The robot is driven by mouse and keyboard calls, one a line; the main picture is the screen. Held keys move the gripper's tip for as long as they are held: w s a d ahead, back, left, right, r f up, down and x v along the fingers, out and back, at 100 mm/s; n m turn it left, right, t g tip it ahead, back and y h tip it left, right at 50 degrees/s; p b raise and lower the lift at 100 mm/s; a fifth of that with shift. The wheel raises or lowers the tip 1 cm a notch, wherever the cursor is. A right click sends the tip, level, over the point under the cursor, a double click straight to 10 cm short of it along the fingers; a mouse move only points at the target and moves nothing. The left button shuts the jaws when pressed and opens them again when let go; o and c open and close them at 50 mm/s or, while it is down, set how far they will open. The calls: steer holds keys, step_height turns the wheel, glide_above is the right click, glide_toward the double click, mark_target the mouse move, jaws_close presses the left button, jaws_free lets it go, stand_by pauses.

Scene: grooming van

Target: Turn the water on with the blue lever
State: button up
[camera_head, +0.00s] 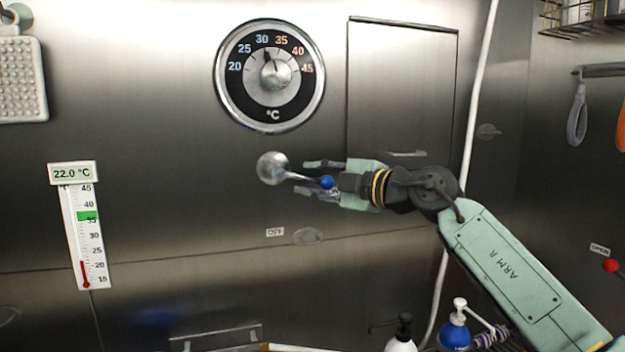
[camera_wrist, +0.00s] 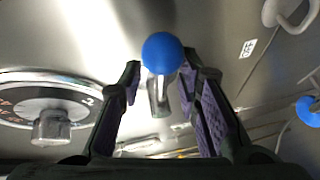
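The blue lever is a silver rod running from a round metal hub (camera_head: 272,168) on the steel wall to a blue ball (camera_head: 327,182) at its right end. The rod points right and slightly down. My gripper (camera_head: 309,178) is open, with one finger above the lever and one below it. In the wrist view, the blue ball (camera_wrist: 162,53) shows between the spread fingertips (camera_wrist: 161,72), closer to the right one. I cannot tell whether a finger touches it.
A temperature dial (camera_head: 270,76) is above the lever, its pointer near 30. A thermometer (camera_head: 86,235) at left reads 22.0 °C. A cabinet door (camera_head: 400,90) is behind my wrist. Pump bottles (camera_head: 455,330) stand below. A red ball knob (camera_head: 610,265) is at right.

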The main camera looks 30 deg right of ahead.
steer(key=v, duration=1.1)
steer(key=shift+s, duration=0.2)
steer(key=shift+d, duration=0.1)
